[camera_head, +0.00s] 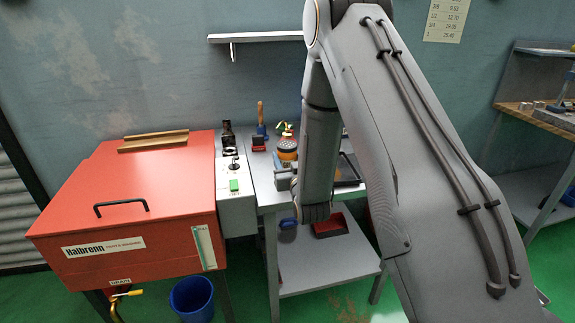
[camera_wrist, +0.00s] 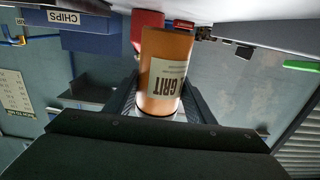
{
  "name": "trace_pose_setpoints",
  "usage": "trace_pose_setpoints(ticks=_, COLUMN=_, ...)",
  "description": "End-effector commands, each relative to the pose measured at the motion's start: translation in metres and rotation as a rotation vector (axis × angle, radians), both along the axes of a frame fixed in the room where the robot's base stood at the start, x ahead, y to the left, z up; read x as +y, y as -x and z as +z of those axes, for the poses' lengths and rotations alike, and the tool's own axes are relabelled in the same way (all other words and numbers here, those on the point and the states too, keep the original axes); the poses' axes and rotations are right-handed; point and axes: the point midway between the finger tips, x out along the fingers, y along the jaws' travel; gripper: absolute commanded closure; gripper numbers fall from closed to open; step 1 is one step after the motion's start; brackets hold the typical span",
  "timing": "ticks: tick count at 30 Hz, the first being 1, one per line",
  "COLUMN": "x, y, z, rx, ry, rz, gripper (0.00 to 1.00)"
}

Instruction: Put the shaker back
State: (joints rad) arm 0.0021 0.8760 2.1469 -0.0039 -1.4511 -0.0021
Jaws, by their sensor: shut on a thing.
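The shaker (camera_wrist: 165,65) is an orange cylinder with a pale label reading GRIT, which appears upside down in the wrist view. My gripper (camera_wrist: 160,98) is shut on it, with one dark jaw on each side. The wrist picture is inverted, with the wall sheet and shutter upside down. In the head view my forearm hides most of the gripper. An orange round thing with a dark dotted top (camera_head: 287,147) shows just left of the forearm; I cannot tell if it is the held shaker. Whether the shaker touches a surface is unclear.
A red cabinet (camera_head: 130,205) stands left, beside a grey control box (camera_head: 236,205) with a green button. The grey workbench (camera_head: 268,196) holds several small tools. A red bin (camera_head: 330,227) sits on its lower shelf. A blue CHIPS box (camera_wrist: 85,35) shows in the wrist view.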

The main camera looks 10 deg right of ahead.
Motion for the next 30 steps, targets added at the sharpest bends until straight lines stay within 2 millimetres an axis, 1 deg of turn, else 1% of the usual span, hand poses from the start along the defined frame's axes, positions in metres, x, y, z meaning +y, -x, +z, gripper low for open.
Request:
trace_pose_setpoints(ticks=1, x=0.0, y=0.0, z=-0.007, rx=0.002, ry=0.0, rz=0.0, gripper=0.82)
trace_pose_setpoints(ticks=3, x=0.0, y=0.0, z=-0.016, rx=0.002, ry=0.0, rz=0.0, gripper=0.82)
trace_pose_setpoints(ticks=6, x=0.0, y=0.0, z=-0.024, rx=0.0, ry=0.0, rz=0.0, gripper=0.82)
trace_pose_setpoints(ticks=20, x=0.0, y=0.0, z=-0.031, rx=-0.001, ry=0.0, rz=0.0, gripper=0.82)
trace_pose_setpoints(ticks=21, x=0.0, y=0.0, z=-0.032, rx=0.001, ry=0.0, rz=0.0, gripper=0.48)
trace_pose_setpoints(ticks=24, x=0.0, y=0.0, z=-0.031, rx=0.001, ry=0.0, rz=0.0, gripper=0.32)
trace_pose_setpoints(ticks=30, x=0.0, y=0.0, z=-0.031, rx=0.001, ry=0.0, rz=0.0, gripper=0.32)
